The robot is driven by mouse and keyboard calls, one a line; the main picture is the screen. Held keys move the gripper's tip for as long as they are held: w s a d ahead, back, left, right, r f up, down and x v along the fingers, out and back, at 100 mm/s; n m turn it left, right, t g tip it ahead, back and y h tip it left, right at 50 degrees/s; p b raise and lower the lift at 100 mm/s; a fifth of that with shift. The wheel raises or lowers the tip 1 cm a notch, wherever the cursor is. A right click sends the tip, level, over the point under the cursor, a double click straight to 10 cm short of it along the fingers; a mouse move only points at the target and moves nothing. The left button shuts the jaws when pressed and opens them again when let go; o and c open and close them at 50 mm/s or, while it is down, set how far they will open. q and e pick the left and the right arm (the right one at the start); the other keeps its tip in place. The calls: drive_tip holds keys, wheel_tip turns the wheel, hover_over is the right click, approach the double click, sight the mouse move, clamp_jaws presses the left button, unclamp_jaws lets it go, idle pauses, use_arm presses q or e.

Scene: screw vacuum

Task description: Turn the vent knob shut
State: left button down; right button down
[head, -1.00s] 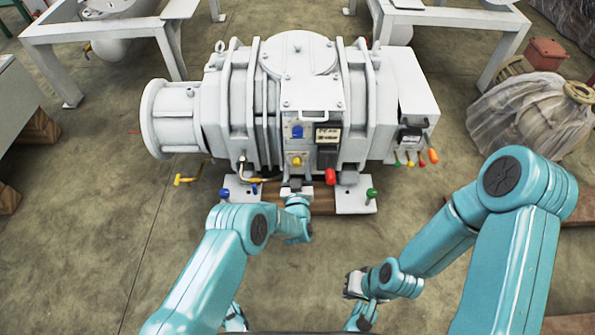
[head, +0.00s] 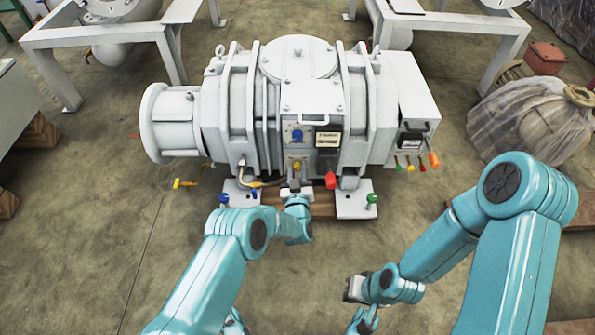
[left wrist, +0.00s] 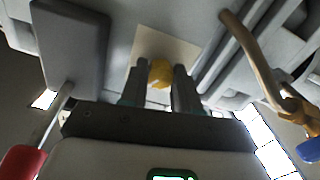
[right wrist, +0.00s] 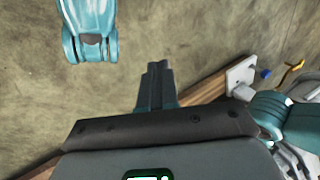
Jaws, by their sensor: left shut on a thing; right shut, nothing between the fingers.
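A yellow knob (head: 297,166) sits on the front panel of the white pump machine (head: 322,62), below a blue knob (head: 297,135). My left gripper (head: 296,182) is at the yellow knob, in front of the panel. In the left wrist view, the yellow knob (left wrist: 160,73) lies between my left fingertips, which are shut on it. The fingers partly hide it. My right gripper (head: 354,288) is low in front of the machine, away from it. In the right wrist view, its fingers (right wrist: 155,80) are shut together and empty over the floor.
A red knob (head: 330,180) hangs right of my left gripper; a bent pipe (left wrist: 253,45) is close by on the other side. Blue (head: 224,196) and green (head: 372,198) knobs stand on the base feet. A wrapped object (head: 530,120) stands right. Front floor is clear.

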use_arm(q)
drive_tip(key=n+b, duration=0.2)
drive_tip(key=n, duration=0.2)
drive_tip(key=shift+f+n, duration=0.15)
drive_tip(key=shift+n, duration=0.25)
drive_tip(key=n+b, duration=0.2)
drive_tip(key=n, duration=0.6)
drive_tip(key=shift+b, duration=0.4)
drive_tip(key=shift+n, duration=1.5)
use_arm(e)
drive_tip(key=w+f+t, duration=0.1)
drive_tip(key=w+f, duration=0.2)
drive_tip(key=f, duration=0.2)
drive_tip(key=shift+w+d, duration=0.35)
use_arm(q)
drive_tip(key=c, duration=0.8)
unclamp_jaws()
drive_tip(key=shift+s, duration=0.1)
use_arm(e)
drive_tip(key=shift+r, duration=0.15)
